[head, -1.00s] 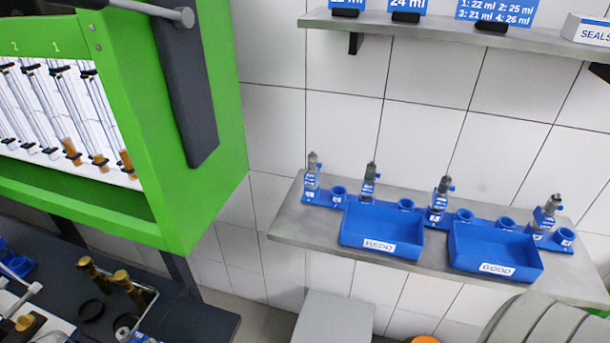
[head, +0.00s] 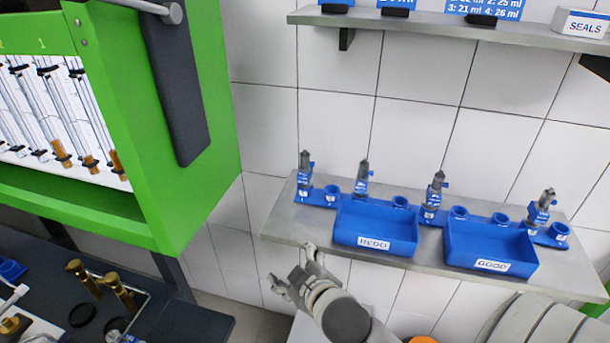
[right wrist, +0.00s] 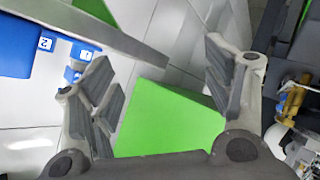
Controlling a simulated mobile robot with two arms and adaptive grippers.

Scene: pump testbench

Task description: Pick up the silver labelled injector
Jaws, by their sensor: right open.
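Several grey-tipped injectors with blue labels stand upright in blue holders on the wall shelf in the head view: a far left one (head: 305,175), a second one (head: 362,178), a third one (head: 433,198) and a far right one (head: 541,208). I cannot tell which is the silver labelled one. My right gripper (head: 292,270) is open and empty, below and in front of the shelf's left end, apart from the injectors. Its spread fingers also show in the right wrist view (right wrist: 158,75). My left gripper is out of view.
Blue trays marked REDO (head: 374,243) and GOOD (head: 491,266) sit on the grey shelf (head: 280,228). A green cabinet (head: 190,205) stands at the left. A dark bench (head: 200,318) with brass parts is below it. An upper shelf (head: 420,20) holds signs and a SEALS box (head: 580,22).

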